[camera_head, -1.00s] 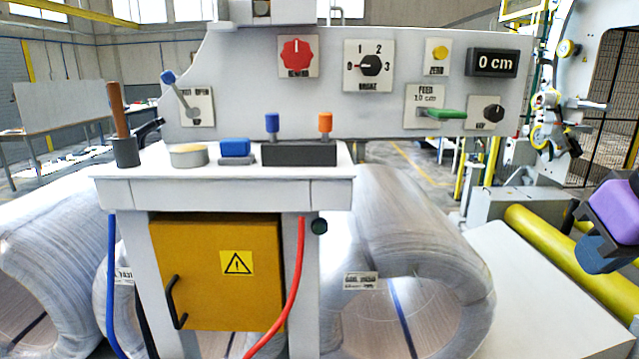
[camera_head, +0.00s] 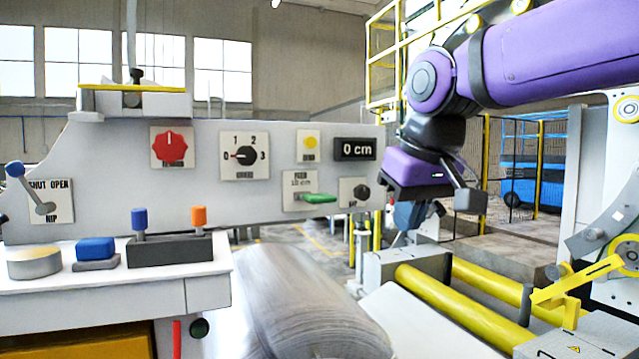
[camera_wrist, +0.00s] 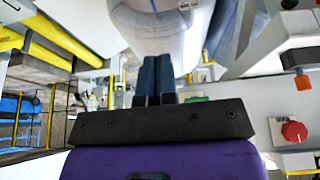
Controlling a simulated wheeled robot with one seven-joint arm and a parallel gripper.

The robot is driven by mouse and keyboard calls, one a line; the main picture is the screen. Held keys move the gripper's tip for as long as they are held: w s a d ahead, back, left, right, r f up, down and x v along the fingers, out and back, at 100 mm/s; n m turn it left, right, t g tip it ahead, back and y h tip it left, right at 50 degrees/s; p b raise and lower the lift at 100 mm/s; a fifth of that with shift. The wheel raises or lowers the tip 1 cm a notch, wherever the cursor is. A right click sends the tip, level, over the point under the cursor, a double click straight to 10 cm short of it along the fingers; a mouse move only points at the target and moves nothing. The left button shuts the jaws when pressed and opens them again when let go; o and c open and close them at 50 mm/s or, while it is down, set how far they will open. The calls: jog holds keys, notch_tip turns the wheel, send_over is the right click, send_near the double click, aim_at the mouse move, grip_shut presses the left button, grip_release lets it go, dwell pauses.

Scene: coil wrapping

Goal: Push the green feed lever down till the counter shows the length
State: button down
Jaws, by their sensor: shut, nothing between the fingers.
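The green feed lever (camera_head: 318,197) sticks out to the right, roughly level, from its plate marked FEED 10 cm (camera_head: 300,181) on the grey panel. A bit of its green also shows beyond my gripper's body in the wrist view (camera_wrist: 197,99). The counter (camera_head: 355,149) above it reads 0 cm. My gripper (camera_head: 407,216) is just right of the panel's right end, apart from the lever and at about its height. In the wrist view its two blue fingers (camera_wrist: 157,68) are together with nothing between them.
The panel also carries a red knob (camera_head: 171,147), a dial at 0 (camera_head: 244,155), a yellow button (camera_head: 311,142) and a black knob (camera_head: 361,192) between lever and gripper. A wrapped coil (camera_head: 300,300) lies below. Yellow rollers (camera_head: 465,305) are at right.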

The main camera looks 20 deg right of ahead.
notch_tip(320, 180, up, 17)
jog(key=g, duration=0.1)
send_over(321, 195)
jog(key=s, duration=0.4)
jog(key=shift+a+f, duration=0.1)
jog(key=shift+f, duration=0.05)
jog(key=shift+f, duration=0.1)
jog(key=x, duration=0.8)
jog(key=s+x, duration=0.1)
jog(key=x, duration=0.4)
jog(key=shift+s+f, duration=0.1)
jog(key=shift+f, duration=0.4)
